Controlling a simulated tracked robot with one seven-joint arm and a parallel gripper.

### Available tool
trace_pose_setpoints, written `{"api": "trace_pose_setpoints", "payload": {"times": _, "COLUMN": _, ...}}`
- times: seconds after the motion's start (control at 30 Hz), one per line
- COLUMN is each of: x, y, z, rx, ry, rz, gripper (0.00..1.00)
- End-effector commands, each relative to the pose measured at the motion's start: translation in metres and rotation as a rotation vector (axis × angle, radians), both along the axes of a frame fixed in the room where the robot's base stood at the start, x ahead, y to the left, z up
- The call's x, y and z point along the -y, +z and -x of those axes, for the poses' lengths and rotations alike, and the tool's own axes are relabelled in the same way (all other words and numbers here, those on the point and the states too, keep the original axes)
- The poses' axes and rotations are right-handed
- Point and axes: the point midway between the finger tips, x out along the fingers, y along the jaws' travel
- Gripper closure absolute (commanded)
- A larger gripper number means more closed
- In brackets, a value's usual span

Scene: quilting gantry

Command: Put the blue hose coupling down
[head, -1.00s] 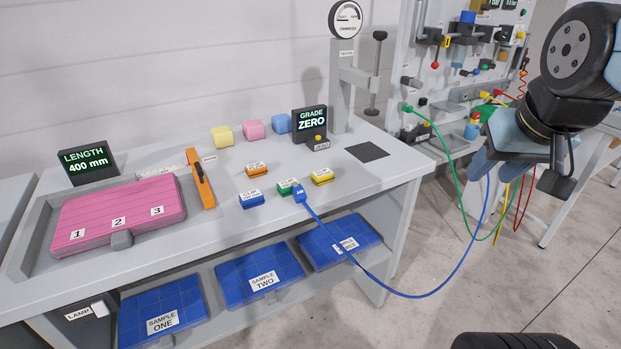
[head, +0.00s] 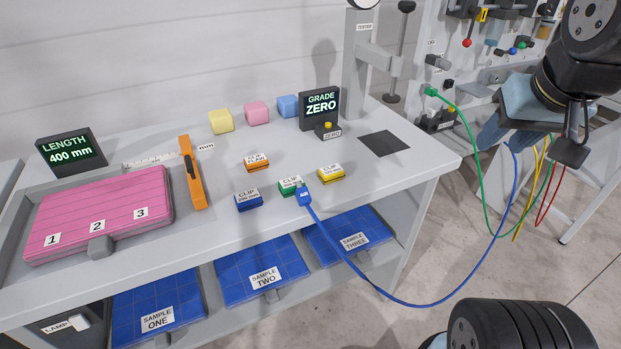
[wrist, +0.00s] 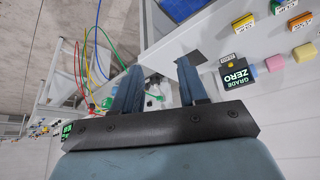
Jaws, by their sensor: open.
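The blue hose coupling (head: 305,197), marked AIR, lies on the bench top against the front of the green clip (head: 290,185) and partly overlaps it in the picture. Its blue hose (head: 405,304) droops off the bench's front edge and rises towards the tool panel. My gripper (head: 498,138) is well to the right of the coupling, above the floor beyond the bench end. In the wrist view my gripper (wrist: 158,67) has its two fingers apart with nothing held between them. I cannot make out the coupling in the wrist view.
Blue (head: 249,202), orange (head: 256,162) and yellow (head: 331,173) clips lie around the coupling. A dark square pad (head: 384,143) and the grade display (head: 320,102) are behind. Green (head: 466,125), yellow and red hoses hang near my arm. Bare bench lies right of the yellow clip.

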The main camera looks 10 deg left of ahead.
Motion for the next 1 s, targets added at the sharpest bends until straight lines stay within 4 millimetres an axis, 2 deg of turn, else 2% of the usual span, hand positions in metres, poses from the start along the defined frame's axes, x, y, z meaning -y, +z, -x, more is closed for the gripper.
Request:
{"api": "trace_pose_setpoints", "payload": {"times": 0.23, "x": 0.0, "y": 0.0, "z": 0.0, "rx": 0.0, "ry": 0.0, "rz": 0.0, "gripper": 0.56}}
{"api": "trace_pose_setpoints", "payload": {"times": 0.4, "x": -0.005, "y": 0.001, "z": -0.006, "rx": -0.012, "ry": 0.011, "rz": 0.003, "gripper": 0.4}}
{"api": "trace_pose_setpoints", "payload": {"times": 0.47, "x": -0.01, "y": 0.001, "z": -0.012, "rx": -0.026, "ry": 0.023, "rz": 0.009, "gripper": 0.4}}
{"api": "trace_pose_setpoints", "payload": {"times": 0.77, "x": -0.076, "y": -0.007, "z": -0.064, "rx": -0.15, "ry": 0.139, "rz": 0.052, "gripper": 0.4}}
{"api": "trace_pose_setpoints", "payload": {"times": 1.0, "x": -0.144, "y": -0.026, "z": -0.099, "rx": -0.253, "ry": 0.247, "rz": 0.082, "gripper": 0.4}}
